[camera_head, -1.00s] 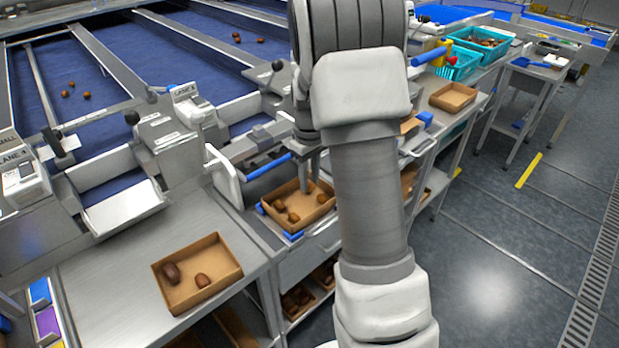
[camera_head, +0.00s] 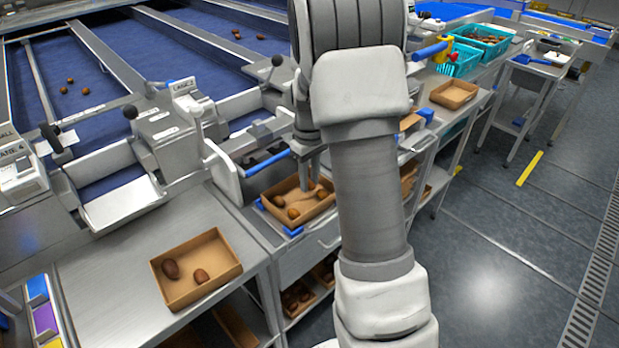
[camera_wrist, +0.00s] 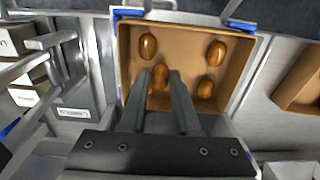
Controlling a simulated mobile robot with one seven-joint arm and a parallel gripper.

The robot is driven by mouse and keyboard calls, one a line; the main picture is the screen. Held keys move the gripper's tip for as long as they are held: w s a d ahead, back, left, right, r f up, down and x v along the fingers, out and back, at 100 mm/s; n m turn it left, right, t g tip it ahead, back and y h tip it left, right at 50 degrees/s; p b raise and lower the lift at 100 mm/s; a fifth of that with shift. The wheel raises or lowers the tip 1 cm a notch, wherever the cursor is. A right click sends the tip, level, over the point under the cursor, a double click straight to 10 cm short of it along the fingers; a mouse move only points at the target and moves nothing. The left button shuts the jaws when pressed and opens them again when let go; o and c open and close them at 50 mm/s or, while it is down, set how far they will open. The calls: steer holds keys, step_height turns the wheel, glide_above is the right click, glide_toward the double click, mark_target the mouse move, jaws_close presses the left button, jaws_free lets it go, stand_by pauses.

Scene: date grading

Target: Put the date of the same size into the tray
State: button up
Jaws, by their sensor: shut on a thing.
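A brown cardboard tray (camera_head: 318,211) stands at the bench edge, partly behind my arm. In the wrist view the tray (camera_wrist: 123,60) fills the upper middle. A glossy brown date (camera_wrist: 160,75) sits between the fingertips of my gripper (camera_wrist: 160,78), which is shut on it, inside the tray outline. How high it is above the tray floor I cannot tell. Other dates lie around it: one at the upper left (camera_wrist: 148,46), one at the upper right (camera_wrist: 216,53) and one at the right (camera_wrist: 205,88). In the head view my gripper (camera_head: 307,178) points down into the tray.
Another cardboard tray (camera_head: 222,283) on the near left bench holds a larger dark date (camera_head: 171,269) and a smaller one (camera_head: 201,276). Blue sorting lanes (camera_head: 190,50) with a few dates lie behind.

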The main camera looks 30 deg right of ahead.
steer(key=shift+f+b, duration=0.9)
steer(key=shift+f, duration=0.5)
stand_by(0.4)
steer(key=o, duration=0.9)
steer(key=shift+c, duration=0.2)
steer(key=shift+r, duration=0.1)
step_height(320, 180, up, 17)
steer(key=p, duration=0.3)
steer(key=s+a+r+m+t+p, duration=0.1)
steer(key=s+a+r+t, duration=0.2)
steer(key=s+a+r, duration=0.6)
steer(key=s+a+m+t, duration=0.1)
steer(key=s+a, duration=0.1)
steer(key=s, duration=0.5)
steer(key=s+a+m+t+p, duration=0.1)
steer(key=s+a, duration=0.2)
steer(key=s, duration=0.4)
steer(key=shift+s+f+t, duration=0.2)
steer(key=shift+f+t, duration=0.1)
